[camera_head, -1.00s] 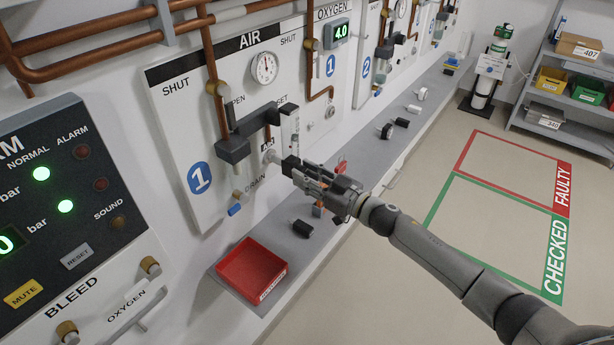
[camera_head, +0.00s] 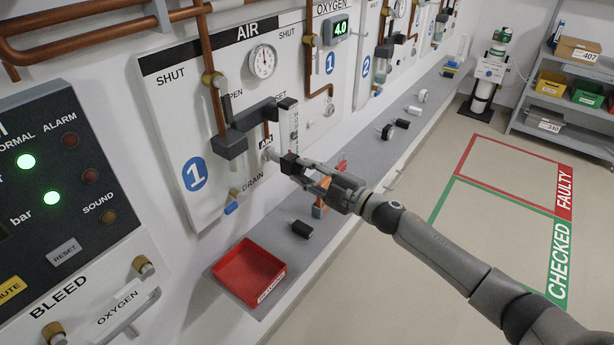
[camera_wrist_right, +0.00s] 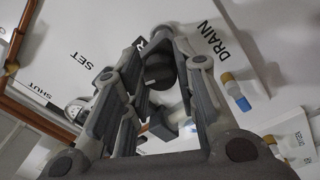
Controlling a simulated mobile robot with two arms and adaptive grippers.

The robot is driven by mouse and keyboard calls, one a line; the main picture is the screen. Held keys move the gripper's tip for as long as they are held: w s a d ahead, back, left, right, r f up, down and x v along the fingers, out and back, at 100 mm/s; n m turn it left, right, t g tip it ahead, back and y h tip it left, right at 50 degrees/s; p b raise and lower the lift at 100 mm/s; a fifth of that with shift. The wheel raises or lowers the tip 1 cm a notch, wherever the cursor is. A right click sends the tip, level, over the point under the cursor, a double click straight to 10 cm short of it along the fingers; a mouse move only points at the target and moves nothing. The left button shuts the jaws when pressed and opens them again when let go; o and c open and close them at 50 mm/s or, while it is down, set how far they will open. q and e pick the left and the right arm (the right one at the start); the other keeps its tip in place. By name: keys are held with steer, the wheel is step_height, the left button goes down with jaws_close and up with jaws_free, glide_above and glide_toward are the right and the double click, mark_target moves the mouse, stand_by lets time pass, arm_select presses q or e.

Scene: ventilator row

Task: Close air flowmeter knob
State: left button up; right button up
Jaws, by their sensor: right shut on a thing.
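The air flowmeter (camera_head: 289,122) is a clear upright tube on the AIR panel (camera_head: 180,100), beside a dark block and bracket (camera_head: 230,146). My right gripper (camera_head: 291,164) reaches in from the right, its fingertips at the flowmeter's lower end. In the right wrist view, my right gripper (camera_wrist_right: 172,62) is shut on a dark round knob (camera_wrist_right: 158,72) between its fingers. The fingers hide most of the knob in the head view. My left gripper is not in view.
A grey ledge (camera_head: 330,205) runs below the panel. It bears a red tray (camera_head: 222,268), a black piece (camera_head: 301,229) and other small parts. A blue-tipped drain valve (camera_head: 231,208) sits left of the gripper. Open floor lies to the right.

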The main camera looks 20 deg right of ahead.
steer(key=shift+n+b, duration=0.65)
steer(key=shift+n, duration=1.35)
steer(key=o, duration=1)
steer(key=shift+o, duration=0.2)
steer(key=shift+d, duration=0.1)
steer(key=v, duration=1.2)
steer(key=shift+f, duration=0.1)
